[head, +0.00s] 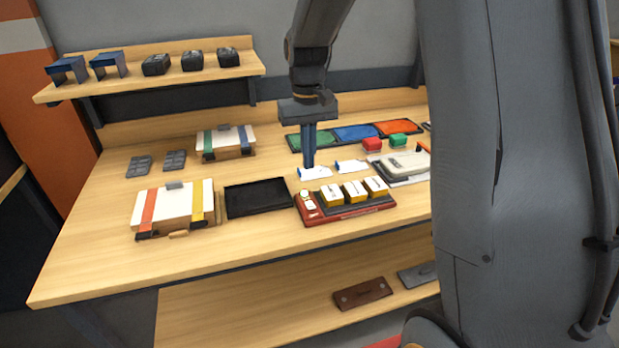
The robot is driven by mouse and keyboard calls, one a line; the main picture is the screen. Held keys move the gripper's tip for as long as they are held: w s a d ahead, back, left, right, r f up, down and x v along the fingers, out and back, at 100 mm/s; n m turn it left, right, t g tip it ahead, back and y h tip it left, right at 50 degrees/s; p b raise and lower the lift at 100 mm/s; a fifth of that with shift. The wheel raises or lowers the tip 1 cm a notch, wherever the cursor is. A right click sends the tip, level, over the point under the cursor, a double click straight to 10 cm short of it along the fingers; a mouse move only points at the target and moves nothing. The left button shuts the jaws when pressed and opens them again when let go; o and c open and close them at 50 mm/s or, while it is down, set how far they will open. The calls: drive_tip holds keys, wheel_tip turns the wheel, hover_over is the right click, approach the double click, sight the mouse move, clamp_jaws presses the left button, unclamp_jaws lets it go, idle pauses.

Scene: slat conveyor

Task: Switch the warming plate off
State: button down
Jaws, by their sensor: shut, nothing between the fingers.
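What looks like the warming plate is a low red unit (330,217) with a dark top, near the front middle of the bench. Several small yellow-and-white blocks (354,191) stand on it. At its left end are small pale controls (307,201), too small to read as on or off. My gripper (309,165) points down with its blue fingers shut and empty. In the picture it is above and behind the unit's left end, apart from the controls. My arm hides the right part of the bench.
A black tray (257,211) lies left of the unit. Two striped cases (172,208) (226,144) stand farther left. White pieces (314,173) lie behind the unit. Green, blue and orange trays (356,133) line the back. A shelf (160,80) is at upper left. The bench's left front is clear.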

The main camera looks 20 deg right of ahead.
drive_tip(key=shift+w+r+b, duration=0.2)
drive_tip(key=shift+r, duration=0.8)
drive_tip(key=shift+w+r+b, duration=0.2)
drive_tip(key=shift+r, duration=0.8)
drive_tip(key=s+f+t+b, duration=0.1)
drive_tip(key=s+f, duration=0.5)
drive_tip(key=s, duration=0.3)
drive_tip(key=s+f+b, duration=0.2)
drive_tip(key=s+f, duration=0.4)
drive_tip(key=s, duration=0.4)
drive_tip(key=shift+a+t, duration=0.15)
drive_tip(key=shift+t, duration=0.25)
